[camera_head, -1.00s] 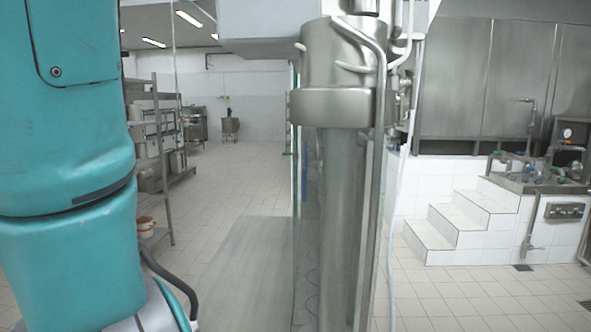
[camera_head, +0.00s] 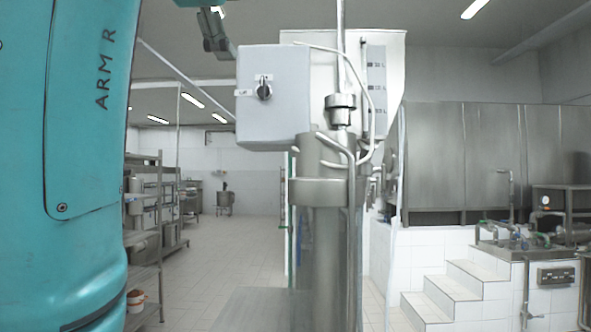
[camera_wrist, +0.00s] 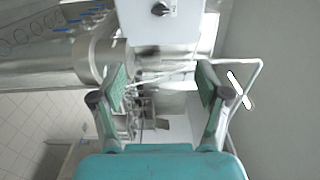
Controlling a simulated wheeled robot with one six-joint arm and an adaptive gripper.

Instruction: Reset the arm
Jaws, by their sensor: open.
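My gripper (camera_wrist: 162,88) is open in the wrist view, with its two green-padded fingers spread wide and nothing between them. In the head view, a dark part of my gripper (camera_head: 218,36) shows at the top, above and left of the filler's grey control box (camera_head: 272,98). The box has a black knob (camera_head: 264,90), which also shows at the top of the wrist view (camera_wrist: 160,9). My teal arm fills the left side of the head view.
The filler's hopper (camera_head: 385,60) with volume marks and its steel column (camera_head: 325,235) stand mid-view. A shelf rack (camera_head: 145,215) is at left, white tiled steps (camera_head: 460,285) at right. The tiled floor (camera_head: 225,265) between rack and filler looks clear.

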